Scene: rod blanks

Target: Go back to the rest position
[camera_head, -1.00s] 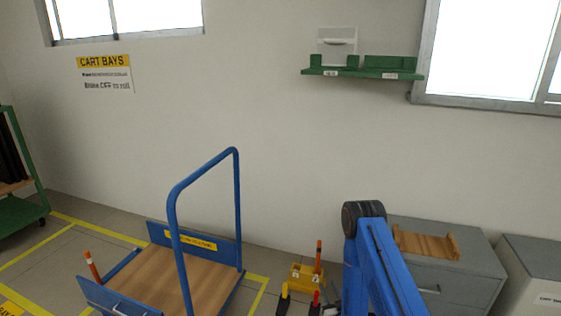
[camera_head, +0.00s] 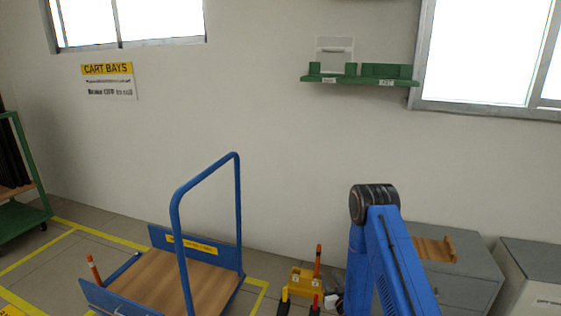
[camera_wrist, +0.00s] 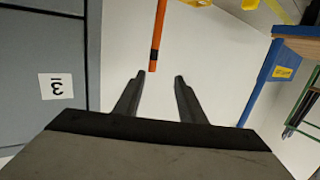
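My gripper (camera_wrist: 160,80) is open in the wrist view, with its two dark fingers apart and nothing between them. An orange rod with a black band (camera_wrist: 158,38) stands beyond the fingertips, apart from them. In the head view the orange rod (camera_head: 318,260) stands upright at a small yellow block (camera_head: 303,281) on the floor. My blue arm (camera_head: 385,245) rises in front of the grey cabinet, and my gripper is mostly hidden low behind it in the head view.
A blue cart (camera_head: 165,283) with a tall handle stands at the left of the arm. A grey drawer cabinet (camera_head: 470,270) with a wooden rack (camera_head: 435,249) is at the right. A green wall shelf (camera_head: 360,80) hangs above. Open floor lies between cart and block.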

